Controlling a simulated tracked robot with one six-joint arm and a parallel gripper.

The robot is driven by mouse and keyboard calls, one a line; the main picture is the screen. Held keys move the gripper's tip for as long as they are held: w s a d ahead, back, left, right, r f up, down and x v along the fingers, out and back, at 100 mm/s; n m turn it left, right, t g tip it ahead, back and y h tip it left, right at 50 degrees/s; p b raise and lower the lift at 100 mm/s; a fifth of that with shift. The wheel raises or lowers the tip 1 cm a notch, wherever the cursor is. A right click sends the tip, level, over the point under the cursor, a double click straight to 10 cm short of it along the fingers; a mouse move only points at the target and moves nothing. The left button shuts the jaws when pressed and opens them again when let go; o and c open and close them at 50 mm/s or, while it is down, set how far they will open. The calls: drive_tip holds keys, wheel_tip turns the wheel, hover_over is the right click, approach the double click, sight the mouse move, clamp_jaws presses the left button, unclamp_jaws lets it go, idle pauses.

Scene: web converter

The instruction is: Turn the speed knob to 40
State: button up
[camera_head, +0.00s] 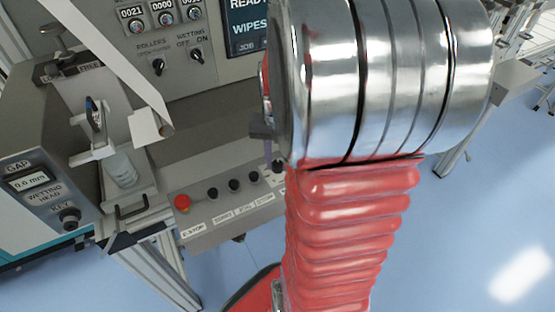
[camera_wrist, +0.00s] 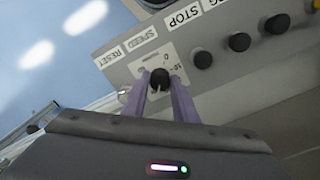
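The speed knob (camera_wrist: 159,78) is a small black knob on the control panel, below the SPEED label (camera_wrist: 141,40), which reads upside down in the wrist view. A small printed scale plate (camera_wrist: 168,60) shows beside it; the knob's pointer and setting are too small to read. The two purple fingers of my gripper (camera_wrist: 160,84) stand one on each side of the knob, very close to it. I cannot tell whether they press on it. In the head view, one finger (camera_head: 267,152) shows beside the knob, and my arm hides the rest.
Several black push buttons (camera_wrist: 239,42) sit in a row beside the knob, near the STOP label (camera_wrist: 185,15). A red E-STOP button (camera_head: 182,202) is at the panel's left end. A white web strip (camera_head: 105,55) and roller bracket stand left. Blue floor lies in front.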

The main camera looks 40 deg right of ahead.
drive_tip(key=c, duration=0.5)
drive_tip(key=shift+m, duration=0.9)
drive_tip(key=o, duration=1)
drive_tip(key=shift+o, duration=0.2)
drive_tip(key=shift+r, duration=0.1)
